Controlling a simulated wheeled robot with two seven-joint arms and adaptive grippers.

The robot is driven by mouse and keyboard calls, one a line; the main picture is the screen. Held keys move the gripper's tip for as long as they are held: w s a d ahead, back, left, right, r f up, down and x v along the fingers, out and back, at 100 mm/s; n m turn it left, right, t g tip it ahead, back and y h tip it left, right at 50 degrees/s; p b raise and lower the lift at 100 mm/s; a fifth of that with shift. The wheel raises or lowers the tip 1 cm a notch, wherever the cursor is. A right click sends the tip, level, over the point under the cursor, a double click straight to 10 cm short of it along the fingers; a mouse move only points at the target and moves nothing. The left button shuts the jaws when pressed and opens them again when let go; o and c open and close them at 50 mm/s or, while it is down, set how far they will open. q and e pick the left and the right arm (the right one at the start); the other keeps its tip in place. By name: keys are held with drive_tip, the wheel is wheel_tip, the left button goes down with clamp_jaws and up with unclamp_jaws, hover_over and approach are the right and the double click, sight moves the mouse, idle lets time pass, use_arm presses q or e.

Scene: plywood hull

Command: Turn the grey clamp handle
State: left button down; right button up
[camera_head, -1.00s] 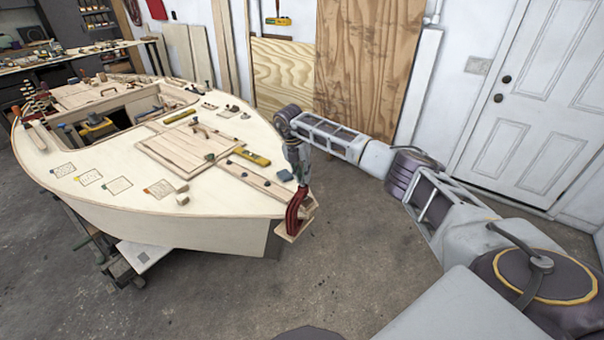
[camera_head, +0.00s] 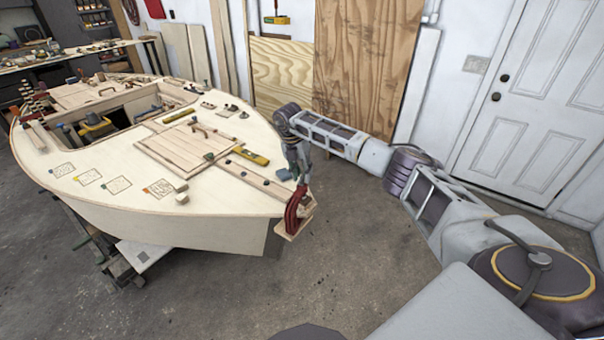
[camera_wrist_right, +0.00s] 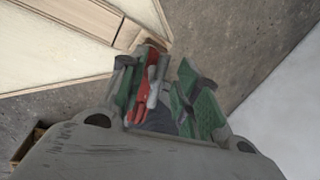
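A red clamp (camera_head: 295,209) sits at the bow tip of the plywood hull, by a small wooden block. In the right wrist view the red clamp (camera_wrist_right: 137,112) and its grey handle (camera_wrist_right: 154,90) lie between the green-lined fingers of my right gripper (camera_wrist_right: 163,84). The fingers are apart. The handle is close to the left finger, with a gap to the right finger; I cannot tell whether it touches. In the head view my right gripper (camera_head: 299,180) points down just above the clamp. My left gripper is in neither view.
The plywood hull (camera_head: 150,218) fills the left, with a hatch panel (camera_head: 186,143), blocks and tools on its deck. Plywood sheets (camera_head: 366,60) lean on the back wall, left of a white door (camera_head: 545,95). The concrete floor right of the bow is clear.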

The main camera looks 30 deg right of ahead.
wheel_tip(320, 180, up, 12)
drive_tip(key=w+a, duration=0.1)
drive_tip(key=shift+w+a+f, duration=0.15)
drive_tip(key=shift+w+a, duration=0.15)
drive_tip(key=shift+a, duration=0.1)
idle(0.5)
idle(0.4)
